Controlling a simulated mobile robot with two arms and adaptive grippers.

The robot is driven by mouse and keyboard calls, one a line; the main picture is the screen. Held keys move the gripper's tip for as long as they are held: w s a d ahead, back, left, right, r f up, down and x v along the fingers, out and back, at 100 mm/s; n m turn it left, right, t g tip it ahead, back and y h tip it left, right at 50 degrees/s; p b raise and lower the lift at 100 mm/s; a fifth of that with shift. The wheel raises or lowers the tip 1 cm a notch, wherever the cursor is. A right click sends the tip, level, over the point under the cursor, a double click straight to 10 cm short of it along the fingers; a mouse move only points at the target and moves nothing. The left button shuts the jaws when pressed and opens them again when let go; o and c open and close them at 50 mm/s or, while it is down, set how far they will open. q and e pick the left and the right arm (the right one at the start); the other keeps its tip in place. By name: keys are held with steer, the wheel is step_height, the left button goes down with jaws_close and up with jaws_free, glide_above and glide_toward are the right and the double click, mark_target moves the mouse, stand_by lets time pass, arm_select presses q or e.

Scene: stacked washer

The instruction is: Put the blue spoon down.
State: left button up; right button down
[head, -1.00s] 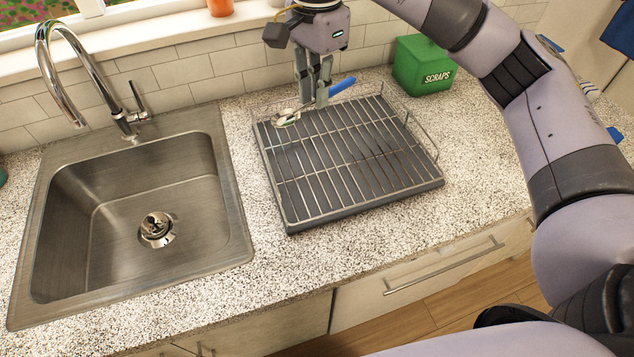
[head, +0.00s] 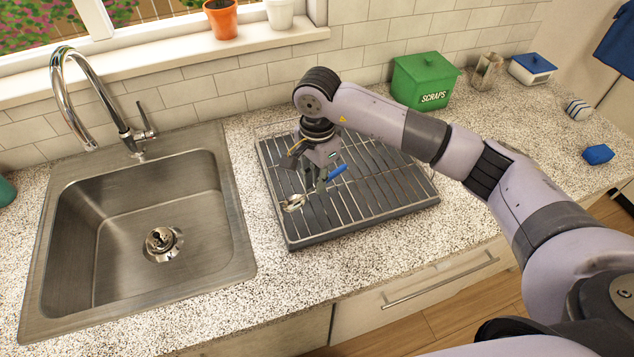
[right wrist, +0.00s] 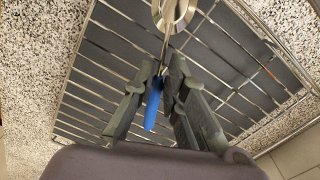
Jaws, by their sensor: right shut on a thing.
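The blue spoon has a blue handle (head: 337,172) and a shiny metal bowl (head: 292,203) in the head view. My right gripper (head: 318,190) is shut on the spoon, over the dish rack (head: 400,212). In the right wrist view the blue handle (right wrist: 153,104) lies between the two fingers (right wrist: 166,75), and the metal bowl (right wrist: 174,14) extends past them. The spoon is close above the rack's wires; I cannot tell whether it touches them. My left gripper is not in view.
The sink (head: 130,275) with its faucet (head: 85,95) is left of the rack. A green scraps bin (head: 424,82) stands behind it at the right. A blue-and-white container (head: 531,68), a striped object (head: 577,108) and a blue sponge-like object (head: 598,154) sit farther right. The front counter is clear.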

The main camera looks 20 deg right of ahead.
step_height(320, 180, down, 2)
steer(key=shift+f, duration=0.2)
steer(key=shift+f, duration=0.15)
steer(key=c, duration=1.6)
jaws_free()
steer(key=shift+c, duration=0.2)
